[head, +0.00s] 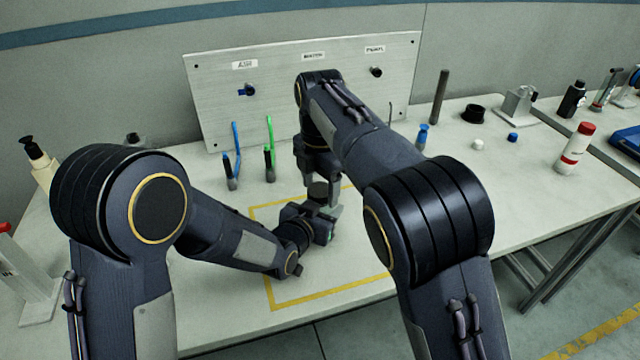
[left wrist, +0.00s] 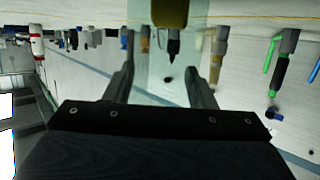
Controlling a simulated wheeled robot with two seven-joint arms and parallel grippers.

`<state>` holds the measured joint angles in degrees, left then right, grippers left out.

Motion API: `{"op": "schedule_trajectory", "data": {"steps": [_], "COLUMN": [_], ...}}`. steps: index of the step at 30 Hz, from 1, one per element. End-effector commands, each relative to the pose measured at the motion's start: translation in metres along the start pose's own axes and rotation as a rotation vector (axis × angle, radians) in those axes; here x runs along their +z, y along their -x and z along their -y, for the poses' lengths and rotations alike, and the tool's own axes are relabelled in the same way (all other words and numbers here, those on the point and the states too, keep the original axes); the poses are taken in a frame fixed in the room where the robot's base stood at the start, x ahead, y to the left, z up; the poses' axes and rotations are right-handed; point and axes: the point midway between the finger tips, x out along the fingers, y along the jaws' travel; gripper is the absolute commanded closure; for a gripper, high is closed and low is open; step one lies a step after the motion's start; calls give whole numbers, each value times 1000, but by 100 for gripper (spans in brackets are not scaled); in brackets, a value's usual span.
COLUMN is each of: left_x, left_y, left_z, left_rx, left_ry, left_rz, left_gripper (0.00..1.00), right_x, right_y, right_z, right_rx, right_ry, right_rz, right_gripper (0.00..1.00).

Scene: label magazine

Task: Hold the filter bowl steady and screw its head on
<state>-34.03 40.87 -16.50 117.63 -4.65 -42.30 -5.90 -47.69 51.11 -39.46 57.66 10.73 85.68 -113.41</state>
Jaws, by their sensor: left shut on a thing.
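My left gripper (head: 325,214) is low over the taped area of the bench, its fingers shut on a pale, see-through body that I take for the filter bowl (left wrist: 148,82). That body fills the gap between the left fingers (left wrist: 162,88) in the left wrist view, with an olive and black part (left wrist: 170,14) showing in or behind it. In the head view the bowl is mostly hidden by the left gripper. A dark round piece (head: 317,190), probably the filter head, is just above. My right gripper (head: 320,177) points down at it; whether its fingers grip it is unclear.
Yellow tape (head: 335,290) outlines a work area on the white bench (head: 450,235). Blue (head: 234,165) and green (head: 269,150) handled tools stand behind. A labelled panel (head: 400,60) is at the back. A red-capped bottle (head: 574,148) stands right; open bench lies before it.

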Motion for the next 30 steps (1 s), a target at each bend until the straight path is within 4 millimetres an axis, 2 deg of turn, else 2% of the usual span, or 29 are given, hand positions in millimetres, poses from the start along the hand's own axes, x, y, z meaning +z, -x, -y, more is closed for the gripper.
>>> {"op": "schedule_trajectory", "data": {"steps": [10, 18, 21, 29, 30], "left_x": [0, 0, 0, 0, 0], "left_y": [0, 0, 0, 0, 0], "left_z": [0, 0, 0, 0, 0], "left_rx": [0, 0, 0, 0, 0], "left_ry": [0, 0, 0, 0, 0], "left_rz": [-1, -1, -1, -1, -1], "left_gripper": [100, 100, 100, 100, 100], "right_x": [0, 0, 0, 0, 0], "right_y": [3, 37, 44, 45, 45], "right_z": [0, -1, 0, 0, 0], "right_rx": [2, 3, 1, 0, 0], "right_ry": [0, 0, 0, 0, 0], "right_rz": [0, 0, 0, 0, 0], "right_gripper": [31, 31, 31, 31, 26]}}
